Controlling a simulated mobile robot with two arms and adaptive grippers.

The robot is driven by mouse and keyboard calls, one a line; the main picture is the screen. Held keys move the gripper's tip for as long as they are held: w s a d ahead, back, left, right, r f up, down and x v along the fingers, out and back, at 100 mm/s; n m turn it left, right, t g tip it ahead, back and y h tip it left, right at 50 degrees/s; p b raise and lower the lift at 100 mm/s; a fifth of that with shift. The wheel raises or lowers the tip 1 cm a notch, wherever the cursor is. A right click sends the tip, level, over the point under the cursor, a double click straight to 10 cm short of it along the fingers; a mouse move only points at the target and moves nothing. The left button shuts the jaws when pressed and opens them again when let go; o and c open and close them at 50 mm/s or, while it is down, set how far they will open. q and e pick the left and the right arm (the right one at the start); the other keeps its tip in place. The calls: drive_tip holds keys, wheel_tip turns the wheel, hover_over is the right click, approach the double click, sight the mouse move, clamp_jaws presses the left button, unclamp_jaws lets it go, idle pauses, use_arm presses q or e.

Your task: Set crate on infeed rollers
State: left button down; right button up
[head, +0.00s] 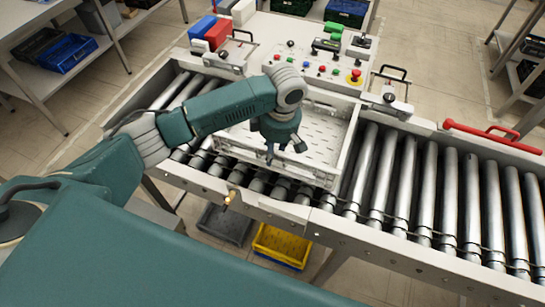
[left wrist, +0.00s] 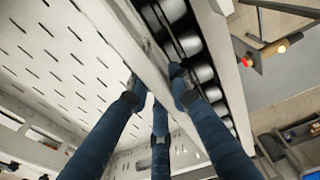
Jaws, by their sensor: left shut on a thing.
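The pale grey crate (head: 349,146), with a slotted floor, lies over the rollers in the middle of the head view. My left gripper (head: 277,153) reaches down from above at its near wall. In the left wrist view, the fingers of the left gripper (left wrist: 158,90) straddle the crate's wall (left wrist: 148,48) and are shut on it. The slotted floor is on one side and the rollers (left wrist: 197,72) on the other. The infeed rollers (head: 412,190) run on to the right, bare. Whether the crate's underside fully touches them is hidden. My right gripper is out of view.
A control panel (head: 309,64) with buttons stands behind the crate. A red handle (head: 490,133) sits on the conveyor's far rail at right. A yellow bin (head: 281,246) and a grey bin (head: 225,222) lie below. Shelves with blue crates (head: 68,53) stand at the back left.

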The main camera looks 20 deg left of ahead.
use_arm(q)
wheel_tip(320, 180, down, 2)
drive_tip(key=shift+f, duration=0.45)
drive_tip(key=c, duration=1.6)
unclamp_jaws()
drive_tip(key=shift+s, duration=0.1)
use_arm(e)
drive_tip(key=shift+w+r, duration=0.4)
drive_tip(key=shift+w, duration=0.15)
